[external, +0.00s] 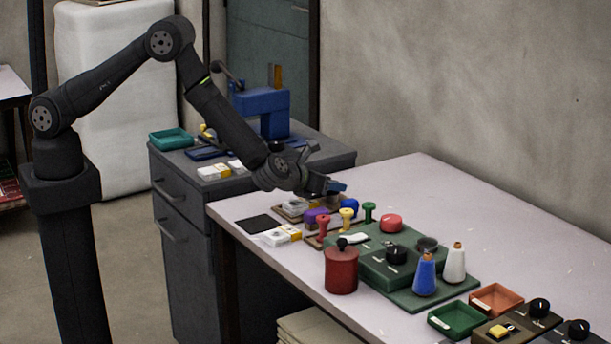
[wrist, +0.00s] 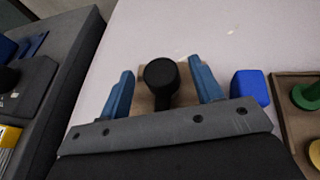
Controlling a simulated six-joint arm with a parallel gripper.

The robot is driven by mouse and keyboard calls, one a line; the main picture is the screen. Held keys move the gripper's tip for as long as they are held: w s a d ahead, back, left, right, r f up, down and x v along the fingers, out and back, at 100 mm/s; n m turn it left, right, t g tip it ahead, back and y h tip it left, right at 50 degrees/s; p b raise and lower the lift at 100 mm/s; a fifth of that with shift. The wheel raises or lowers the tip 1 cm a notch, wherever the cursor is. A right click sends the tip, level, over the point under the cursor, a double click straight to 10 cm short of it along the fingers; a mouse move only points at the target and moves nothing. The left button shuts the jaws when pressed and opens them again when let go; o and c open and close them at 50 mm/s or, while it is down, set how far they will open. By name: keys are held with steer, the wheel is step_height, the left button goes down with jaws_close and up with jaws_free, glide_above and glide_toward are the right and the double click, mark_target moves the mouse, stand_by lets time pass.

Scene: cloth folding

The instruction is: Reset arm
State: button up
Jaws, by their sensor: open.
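My gripper (external: 336,186) is at the far left part of the table (external: 480,200), just above its surface, with my arm reaching down from the left. In the wrist view my gripper (wrist: 164,88) shows two blue fingers spread wide apart. A black round-topped knob (wrist: 161,75) on a brown base (wrist: 143,100) shows between and below the fingers. I cannot tell how far below the fingers it is. Nothing is held. No cloth is clearly identifiable in either view.
A blue block (wrist: 250,87) is right of the fingers. Colored spools (external: 347,215), a red canister (external: 341,270) and a green board (external: 430,297) crowd the table's near side. A grey cabinet (external: 180,215) stands at left. The table's back right is clear.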

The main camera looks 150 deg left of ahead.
steer(key=v, duration=1.5)
steer(key=x, duration=1.7)
steer(key=shift+d+r+m+t, duration=0.1)
steer(key=shift+d+m+t, duration=0.05)
steer(key=shift+m+t, duration=0.4)
steer(key=shift+s+m+t, duration=0.1)
steer(key=shift+m+t, duration=1.35)
steer(key=shift+t, duration=0.3)
steer(key=shift+m+t, duration=1)
steer(key=shift+t, duration=0.2)
steer(key=v, duration=0.8)
steer(key=shift+s+d+r, duration=0.1)
steer(key=shift+d+r, duration=0.1)
steer(key=shift+d, duration=0.1)
